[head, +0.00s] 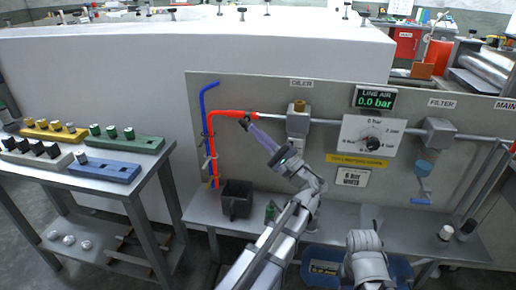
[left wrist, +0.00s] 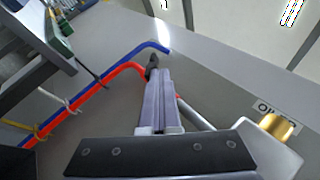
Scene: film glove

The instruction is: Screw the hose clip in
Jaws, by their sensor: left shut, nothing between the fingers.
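The red hose (head: 212,150) rises on the left of the grey panel, bends, and runs right onto a metal pipe under the oiler (head: 298,118). In the left wrist view the red hose (left wrist: 98,87) also shows. My left gripper (head: 246,122) has long purple fingers, shut and empty, with their tips at the horizontal stretch of hose. A small dark part (left wrist: 152,66) sits at the fingertips in the left wrist view. I cannot tell whether it is the hose clip or the tips themselves. My right gripper is not in view; only part of that arm shows.
A blue hose (head: 203,110) stands beside the red one. A black bin (head: 236,200) stands on the bench below. The line air display (head: 374,98) reads 0.0 bar, above a dial (head: 372,136). A side table (head: 150,178) at left holds coloured blocks with knobs.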

